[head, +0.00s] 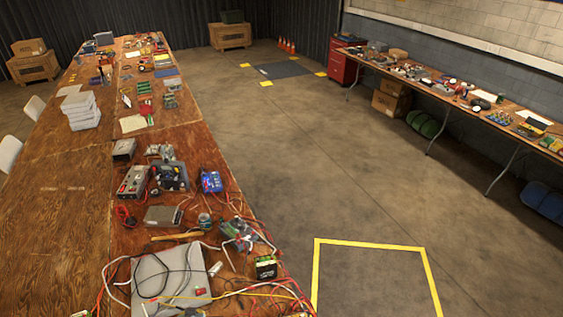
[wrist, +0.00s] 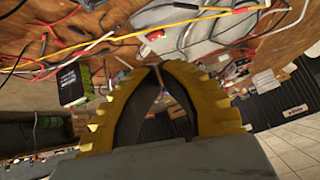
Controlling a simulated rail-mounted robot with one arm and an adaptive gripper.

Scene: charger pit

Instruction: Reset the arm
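My gripper (wrist: 156,70) shows in the wrist view, with two yellow ridged fingers and dark inner pads. The fingers curve toward each other and their tips come together, with nothing seen between them. My gripper and arm are not in the head view. Beyond the fingertips in the wrist view is the cluttered wooden table (wrist: 285,50), which also shows in the head view (head: 60,220). No contact between the fingers and the table's things can be made out.
Cables lie around a grey case (head: 170,275), also seen in the wrist view (wrist: 205,35). A black and green block (head: 266,268) sits near the table edge. A yellow-taped square (head: 368,245) marks the floor. A workbench (head: 465,98) stands along the right wall; the floor between is clear.

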